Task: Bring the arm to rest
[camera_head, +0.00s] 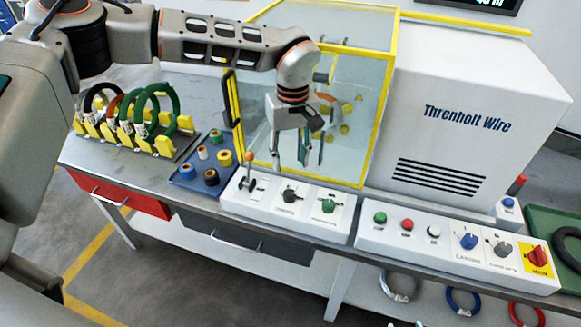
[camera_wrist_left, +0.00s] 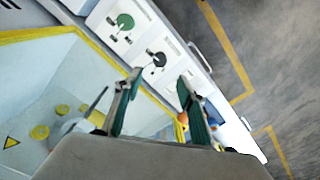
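My left arm (camera_head: 225,40) reaches in from the left across the bench. My left gripper (camera_head: 303,152) points down in front of the clear, yellow-framed enclosure (camera_head: 372,130), above the white control panel (camera_head: 262,205). In the left wrist view, its two green-padded fingers (camera_wrist_left: 159,77) stand apart with nothing between them, so it is open and empty. The panel carries an orange-topped lever (camera_head: 250,160), a black knob (camera_head: 289,196) and a green knob (camera_head: 328,206). My right gripper is not in view.
A rack (camera_head: 150,146) of upright coils stands at the left. A blue tray (camera_head: 186,174) with small spools lies beside the panel. The white Threnholt Wire machine (camera_head: 470,95) fills the right, behind a second button panel (camera_head: 400,240). A green tray (camera_head: 545,220) holds a black coil.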

